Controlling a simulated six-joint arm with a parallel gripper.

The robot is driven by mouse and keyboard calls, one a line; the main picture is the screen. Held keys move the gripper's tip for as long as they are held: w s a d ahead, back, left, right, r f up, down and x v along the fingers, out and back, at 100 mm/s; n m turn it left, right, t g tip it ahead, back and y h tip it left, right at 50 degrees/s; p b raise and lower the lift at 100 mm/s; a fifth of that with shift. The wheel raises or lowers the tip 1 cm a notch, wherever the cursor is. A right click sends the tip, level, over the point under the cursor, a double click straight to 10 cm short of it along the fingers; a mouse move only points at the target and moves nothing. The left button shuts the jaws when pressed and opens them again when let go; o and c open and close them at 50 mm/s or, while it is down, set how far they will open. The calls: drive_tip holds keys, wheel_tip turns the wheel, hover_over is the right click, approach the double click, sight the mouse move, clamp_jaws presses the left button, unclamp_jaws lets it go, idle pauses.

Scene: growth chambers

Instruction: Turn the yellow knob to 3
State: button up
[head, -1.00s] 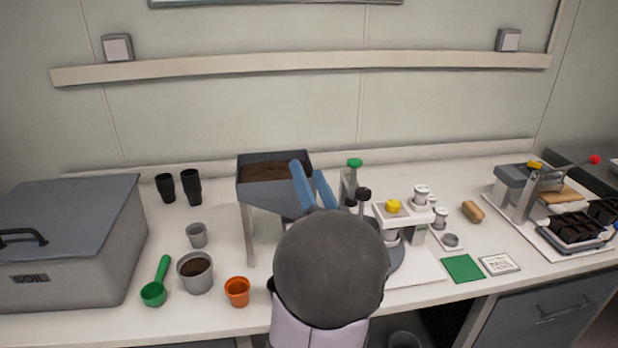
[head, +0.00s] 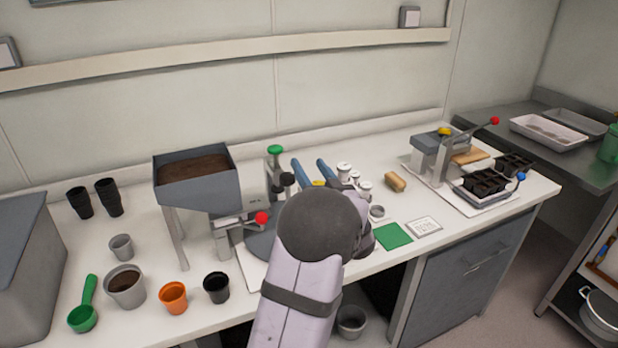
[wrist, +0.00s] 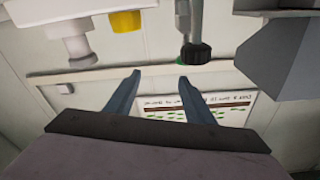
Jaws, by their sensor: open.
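A yellow knob (head: 318,184) shows as a small patch between my gripper's blue fingers in the head view; its white machine is mostly hidden behind my arm. In the wrist view, which is upside down, the yellow knob (wrist: 126,22) hangs from the top edge, beyond and left of the fingertips. My gripper (head: 309,166) is open with nothing between its fingers; they also show apart in the wrist view (wrist: 160,78). No contact with the knob is visible. I cannot read the knob's setting or any number 3. Another yellow knob (head: 445,131) is on the press at the right.
Black knobs (head: 286,180) and a green knob (head: 275,150) stand just left of the fingers. A soil hopper (head: 196,180) with a red-ended lever (head: 261,218) is further left. White-capped bottles (head: 344,170) and a green square (head: 393,236) lie right of my gripper.

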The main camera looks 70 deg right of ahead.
sight(315, 181)
drive_tip(key=s+f+n, duration=0.1)
drive_tip(key=f, duration=0.1)
drive_tip(key=s+d+f+n+y, duration=0.1)
drive_tip(key=f, duration=0.1)
drive_tip(key=s+d+f+n+b, duration=0.1)
drive_tip(key=f, duration=0.1)
drive_tip(key=shift+d+f+n, duration=0.15)
drive_tip(key=shift+f+n, duration=0.15)
drive_tip(key=shift+f, duration=0.05)
drive_tip(key=shift+s+f+n+y, duration=0.1)
drive_tip(key=shift+f+n+y, duration=0.3)
drive_tip(key=shift+f, duration=0.1)
drive_tip(key=shift+w+d+r, duration=0.1)
drive_tip(key=shift+w+d, duration=0.1)
drive_tip(key=shift+w, duration=0.15)
drive_tip(key=shift+p+x, duration=0.9)
drive_tip(key=shift+x, duration=2.35)
drive_tip(key=c, duration=1.1)
